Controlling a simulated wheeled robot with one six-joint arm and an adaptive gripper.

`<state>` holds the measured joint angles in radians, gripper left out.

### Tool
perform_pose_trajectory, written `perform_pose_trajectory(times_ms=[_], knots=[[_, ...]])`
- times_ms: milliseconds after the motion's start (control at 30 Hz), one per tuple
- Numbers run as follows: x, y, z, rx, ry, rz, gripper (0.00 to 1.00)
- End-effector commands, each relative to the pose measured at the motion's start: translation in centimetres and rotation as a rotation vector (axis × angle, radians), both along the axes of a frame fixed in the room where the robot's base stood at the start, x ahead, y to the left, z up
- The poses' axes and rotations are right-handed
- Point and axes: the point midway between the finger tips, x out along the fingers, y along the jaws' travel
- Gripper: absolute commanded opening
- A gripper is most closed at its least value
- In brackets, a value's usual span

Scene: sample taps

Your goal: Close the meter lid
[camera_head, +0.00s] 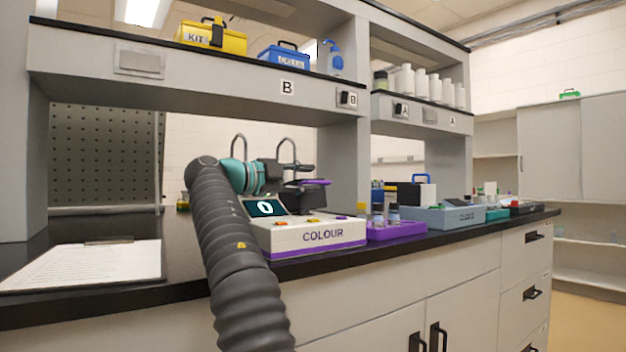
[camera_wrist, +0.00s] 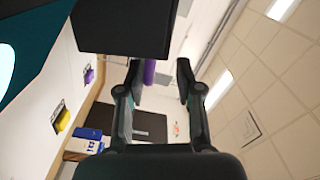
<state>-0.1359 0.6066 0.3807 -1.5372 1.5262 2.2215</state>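The colour meter (camera_head: 312,237) is a white box with a purple stripe, standing on the black bench; its screen (camera_head: 265,208) shows 0. A dark lid-like part (camera_head: 303,198) with a purple tab (camera_head: 314,182) is at its back right. In the wrist view the dark part (camera_wrist: 125,25) fills the top, with the purple tab (camera_wrist: 150,72) at its edge. My gripper (camera_head: 308,176) is just above the tab in the head view. In the wrist view my gripper (camera_wrist: 160,72) has its fingers apart, the tab between them, nearer the left finger. The lid's exact angle is unclear.
A purple rack (camera_head: 397,231) with vials stands right of the meter, then a blue-grey box (camera_head: 445,217). Taps (camera_head: 290,147) rise behind. A clipboard (camera_head: 85,265) lies on the left of the bench. A shelf (camera_head: 190,85) runs overhead.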

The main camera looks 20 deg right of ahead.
Motion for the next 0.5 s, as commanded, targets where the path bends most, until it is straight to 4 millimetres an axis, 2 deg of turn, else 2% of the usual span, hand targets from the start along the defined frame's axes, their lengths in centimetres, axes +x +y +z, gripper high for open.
perform_pose_trajectory(times_ms=[100,300,500], knots=[[-0.4,2.6,0.0,0.001,0.000,0.005,0.35],[-1.1,6.3,0.0,0.000,-0.001,0.003,0.35],[-1.6,8.7,-0.1,0.000,0.000,0.002,0.35]])
